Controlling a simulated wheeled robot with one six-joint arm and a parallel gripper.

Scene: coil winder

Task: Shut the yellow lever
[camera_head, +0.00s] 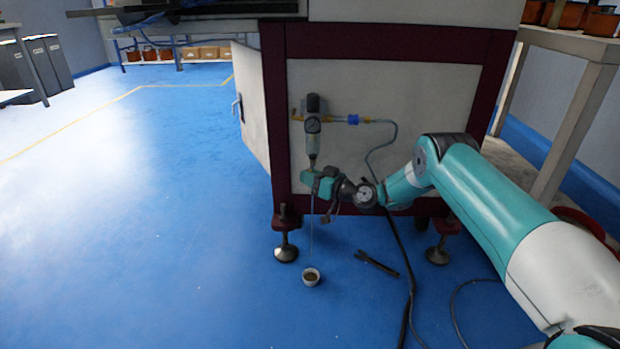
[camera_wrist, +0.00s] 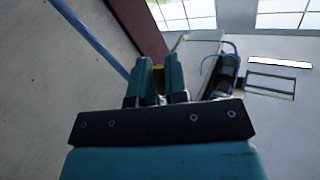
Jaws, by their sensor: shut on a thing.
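An air filter unit (camera_head: 313,130) with a round gauge and a bowl is fixed to the machine's pale side panel. My gripper (camera_head: 309,178) is right below the bowl and hides most of what is there. In the wrist view my gripper's teal fingers (camera_wrist: 160,68) are close together, with a small yellow piece (camera_wrist: 159,84) between them. I take this piece to be the yellow lever; its angle cannot be made out. A thin pale line, like a stream or thin tube, runs down from below my gripper towards a small white cup (camera_head: 311,278) on the floor.
The machine's dark red frame (camera_head: 275,130) and feet (camera_head: 286,250) surround the panel. A blue fitting (camera_head: 353,120) and a grey hose lead right from the filter. A dark tool (camera_head: 377,263) and black cables lie on the blue floor. The floor to the left is clear.

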